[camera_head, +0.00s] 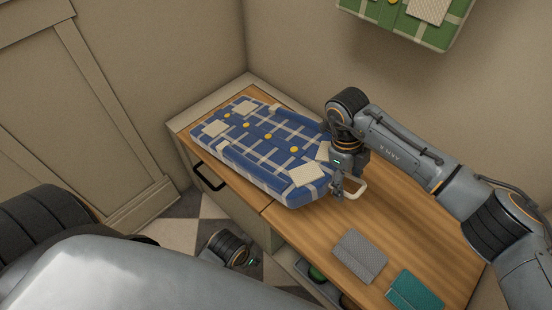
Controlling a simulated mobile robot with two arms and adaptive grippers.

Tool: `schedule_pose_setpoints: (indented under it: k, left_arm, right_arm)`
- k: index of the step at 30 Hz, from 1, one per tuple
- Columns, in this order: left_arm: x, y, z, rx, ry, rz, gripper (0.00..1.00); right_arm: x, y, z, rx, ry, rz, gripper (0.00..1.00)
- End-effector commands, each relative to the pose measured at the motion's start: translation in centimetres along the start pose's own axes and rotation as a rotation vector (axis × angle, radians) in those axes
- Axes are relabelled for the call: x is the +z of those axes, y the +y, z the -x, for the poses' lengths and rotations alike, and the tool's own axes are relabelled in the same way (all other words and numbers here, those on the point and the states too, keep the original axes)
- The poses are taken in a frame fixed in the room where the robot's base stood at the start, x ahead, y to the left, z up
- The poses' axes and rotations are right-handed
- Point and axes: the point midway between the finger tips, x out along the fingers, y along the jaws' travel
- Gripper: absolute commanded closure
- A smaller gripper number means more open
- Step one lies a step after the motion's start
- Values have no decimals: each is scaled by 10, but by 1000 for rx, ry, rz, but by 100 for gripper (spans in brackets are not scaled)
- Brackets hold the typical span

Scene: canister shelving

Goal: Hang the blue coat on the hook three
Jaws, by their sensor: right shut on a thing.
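The blue coat (262,150), plaid with white lines, pale patches and yellow buttons, lies flat on the wooden cabinet top. A pale loop (354,189) sticks out at its right end. My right gripper (340,186) points down at that end and is shut on the coat at the loop; the exact grip is partly hidden. My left gripper (246,263) is low in front of the cabinet, away from the coat, and its fingers are too small to read. No hook shows clearly in the view.
A green coat (408,18) hangs on the wall at the top right, cut by the frame. A grey folded cloth (360,255) and a teal one (415,291) lie on the cabinet top (405,232). A black handle (208,178) and an open shelf (310,278) are at the cabinet's front.

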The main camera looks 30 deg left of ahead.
Motion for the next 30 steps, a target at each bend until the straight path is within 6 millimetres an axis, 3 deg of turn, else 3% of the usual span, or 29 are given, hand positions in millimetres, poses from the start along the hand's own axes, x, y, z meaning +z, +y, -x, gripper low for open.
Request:
schedule_pose_setpoints:
  k: [30]
  left_arm:
    - [20,1,-34,1,-16,-4,60]
  right_arm:
    - [8,0,93,-3,157,-1,92]
